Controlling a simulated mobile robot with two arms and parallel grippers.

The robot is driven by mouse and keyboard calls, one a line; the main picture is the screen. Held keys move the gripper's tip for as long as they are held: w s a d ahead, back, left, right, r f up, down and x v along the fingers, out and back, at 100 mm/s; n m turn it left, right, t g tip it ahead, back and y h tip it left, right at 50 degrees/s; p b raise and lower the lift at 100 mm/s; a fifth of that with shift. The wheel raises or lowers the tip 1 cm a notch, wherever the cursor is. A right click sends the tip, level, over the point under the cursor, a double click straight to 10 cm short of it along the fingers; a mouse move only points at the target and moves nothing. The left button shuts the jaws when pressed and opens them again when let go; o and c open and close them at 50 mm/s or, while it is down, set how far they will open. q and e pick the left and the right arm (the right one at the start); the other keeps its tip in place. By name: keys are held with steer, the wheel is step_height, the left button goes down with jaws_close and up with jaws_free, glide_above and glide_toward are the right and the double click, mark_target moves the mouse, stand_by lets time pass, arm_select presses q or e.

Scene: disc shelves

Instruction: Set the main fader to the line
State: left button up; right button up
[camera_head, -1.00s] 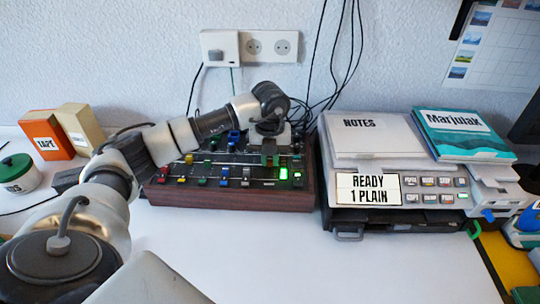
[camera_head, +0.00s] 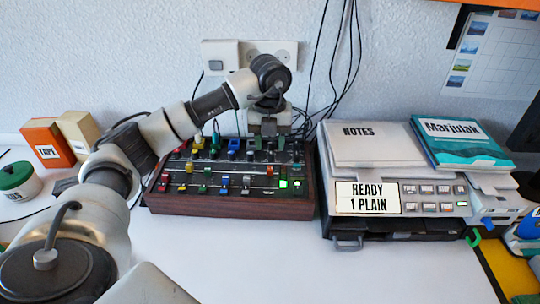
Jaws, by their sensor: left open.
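The mixing desk (camera_head: 230,205) is a dark panel in a wooden case, with rows of coloured knobs and fader caps. A small green light (camera_head: 284,184) glows at its right end, with a pale cap (camera_head: 297,184) beside it. An orange-red cap (camera_head: 270,170) sits higher up. I cannot tell which cap is the main fader, and the line is too small to make out. My left gripper (camera_head: 269,136) is open above the desk's back right part, pointing down, with nothing seen between its fingers. It hides some of the back controls. My right gripper is not in view.
A grey printer (camera_head: 430,198) reading "READY 1 PLAIN" stands close right of the desk, with notes (camera_head: 372,140) and a teal book (camera_head: 462,143) on top. Orange (camera_head: 48,142) and beige (camera_head: 80,130) boxes and a green-lidded tin (camera_head: 18,180) stand left.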

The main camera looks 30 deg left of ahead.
arm_select(q)
steer(key=shift+r, duration=1.3)
